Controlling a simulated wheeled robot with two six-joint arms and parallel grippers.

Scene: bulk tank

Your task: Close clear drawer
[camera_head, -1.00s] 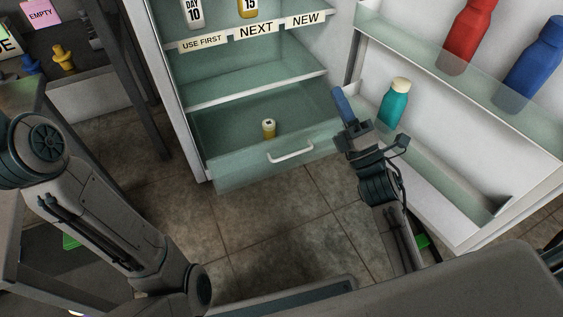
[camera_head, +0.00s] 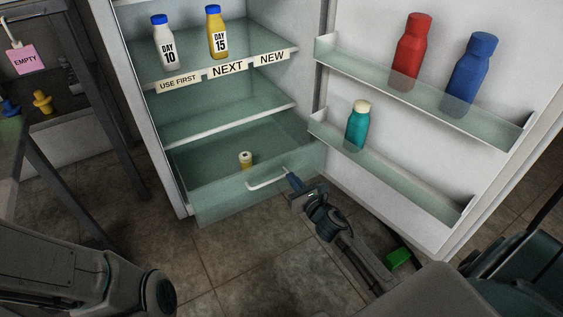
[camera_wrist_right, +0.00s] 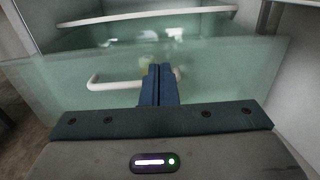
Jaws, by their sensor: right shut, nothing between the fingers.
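The clear drawer (camera_head: 222,204) at the bottom of the fridge is pulled out past the shelf above it. It has a white bar handle (camera_head: 267,183) on its front, and a small yellow item with a pale top (camera_head: 246,159) is inside. My right gripper (camera_head: 289,177) is shut and empty, with its fingertips at the right end of the handle. In the right wrist view the shut fingers (camera_wrist_right: 160,82) point at the drawer front (camera_wrist_right: 215,75) and overlap the handle (camera_wrist_right: 105,84). I cannot tell whether they touch. My left gripper is out of view; only its arm shows.
The fridge door stands open at right, its shelves holding a red bottle (camera_head: 411,52), a blue bottle (camera_head: 470,72) and a teal bottle (camera_head: 358,125). Shelves above the drawer hold the DAY 10 bottle (camera_head: 164,42) and DAY 15 bottle (camera_head: 217,32).

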